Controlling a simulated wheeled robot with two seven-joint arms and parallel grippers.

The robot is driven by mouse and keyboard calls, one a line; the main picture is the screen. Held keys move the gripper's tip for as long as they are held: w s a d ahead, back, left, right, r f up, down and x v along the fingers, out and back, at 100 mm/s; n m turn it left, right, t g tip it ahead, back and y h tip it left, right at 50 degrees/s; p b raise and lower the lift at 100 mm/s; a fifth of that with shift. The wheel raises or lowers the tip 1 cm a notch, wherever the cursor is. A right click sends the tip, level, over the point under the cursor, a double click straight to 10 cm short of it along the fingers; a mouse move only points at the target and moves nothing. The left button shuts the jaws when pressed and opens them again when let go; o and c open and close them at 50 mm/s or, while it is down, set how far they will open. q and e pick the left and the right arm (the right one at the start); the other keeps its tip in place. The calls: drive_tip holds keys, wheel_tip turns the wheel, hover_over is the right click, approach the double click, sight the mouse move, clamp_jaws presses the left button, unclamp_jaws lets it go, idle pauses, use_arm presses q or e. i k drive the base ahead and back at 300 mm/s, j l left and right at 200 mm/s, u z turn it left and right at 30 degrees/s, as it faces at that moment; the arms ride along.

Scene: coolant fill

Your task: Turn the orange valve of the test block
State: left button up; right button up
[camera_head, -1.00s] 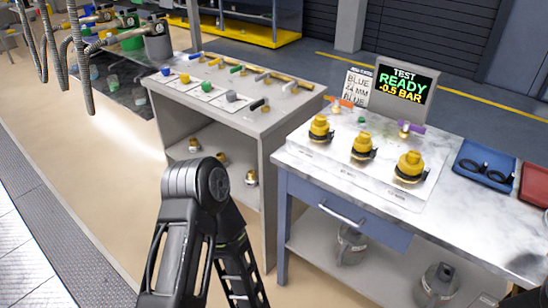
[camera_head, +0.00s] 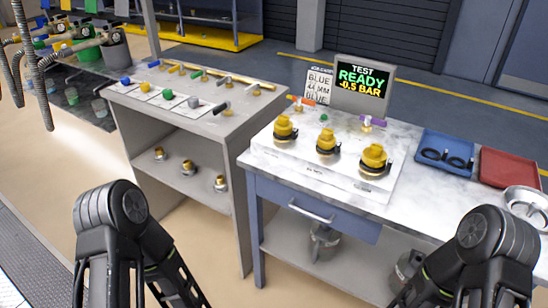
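The test block (camera_head: 310,172) is a white slab on the marble-topped bench, with several yellow fittings along its front. The orange valve (camera_head: 302,101) is a small orange handle at the block's back left. A purple handle (camera_head: 373,121) is at its back right, and a small green knob (camera_head: 323,118) is between them. The screen (camera_head: 362,83) behind reads TEST READY -0.5 BAR. Links of both my arms show at the bottom left and bottom right, well short of the block. Neither gripper is in view.
A sign (camera_head: 319,86) reading BLUE stands beside the screen. A blue tray (camera_head: 445,150) and a red tray (camera_head: 509,166) lie on the bench's right. A grey cabinet (camera_head: 205,125) with colored valves stands left. Hoses hang at the far left.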

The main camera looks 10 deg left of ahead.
sight(299, 100)
drive_tip(key=i+j+z, duration=0.1)
drive_tip(key=i, duration=0.3)
drive_tip(key=i+j+z, duration=0.15)
drive_tip(key=i, duration=0.25)
drive_tip(key=i+j+z, duration=0.1)
drive_tip(key=i+j, duration=0.25)
